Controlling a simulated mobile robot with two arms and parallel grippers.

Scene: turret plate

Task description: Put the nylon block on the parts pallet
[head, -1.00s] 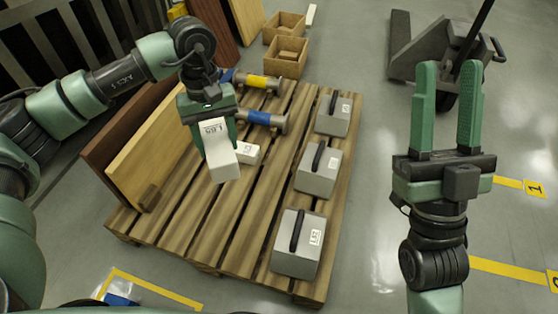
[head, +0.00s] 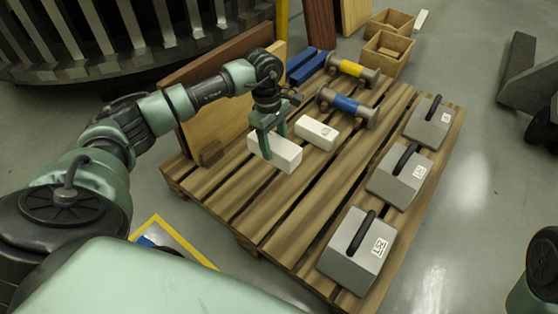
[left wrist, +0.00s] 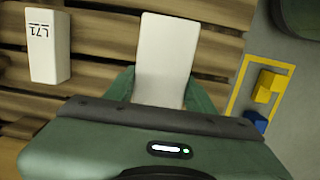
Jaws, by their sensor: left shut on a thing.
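My left gripper (head: 268,142) is shut on a white nylon block (head: 287,156), its fingers on the block's two sides. The block is over the front left part of the wooden parts pallet (head: 282,228); I cannot tell whether it touches the slats. It also shows between the fingers in the left wrist view (left wrist: 166,60), with no label visible there. A second white block (head: 317,133), marked L71 in the left wrist view (left wrist: 47,52), lies on the pallet just beyond, apart from the held one. My right gripper is out of view.
Several grey handled weights (head: 352,258) line the pallet's right side. Rods with blue (head: 346,104) and yellow (head: 352,70) bands and blue bars (head: 307,68) lie at the back. Boards (head: 215,125) stand along the left edge. Slats in the middle are bare.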

